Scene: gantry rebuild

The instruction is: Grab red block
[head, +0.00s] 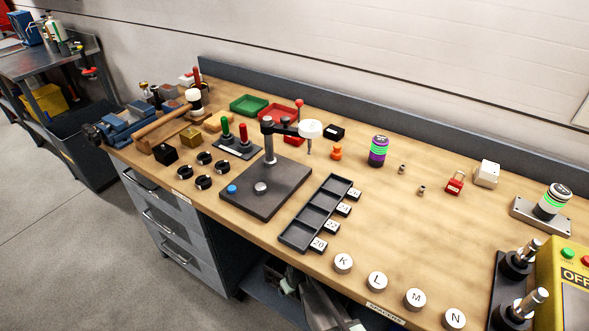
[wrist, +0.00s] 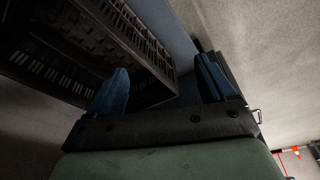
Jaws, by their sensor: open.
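No plain red block stands out for certain. A small red piece (head: 291,139) shows in the head view behind the black stand (head: 268,190), partly hidden by its arm. A red padlock-like piece (head: 455,183) with a white label sits farther right on the bench. My gripper (wrist: 160,88) shows in the wrist view with its two blue fingers wide apart and nothing between them. It is apart from both red pieces. In the head view, a grey-green part that looks like my arm is below the bench's front edge.
The wooden bench (head: 400,235) holds a red tray (head: 279,113), a green tray (head: 249,104), a black compartment tray (head: 320,212) and lettered round weights (head: 377,281). Dark slotted crates (wrist: 90,45) are close to my fingers. The bench's right middle is fairly clear.

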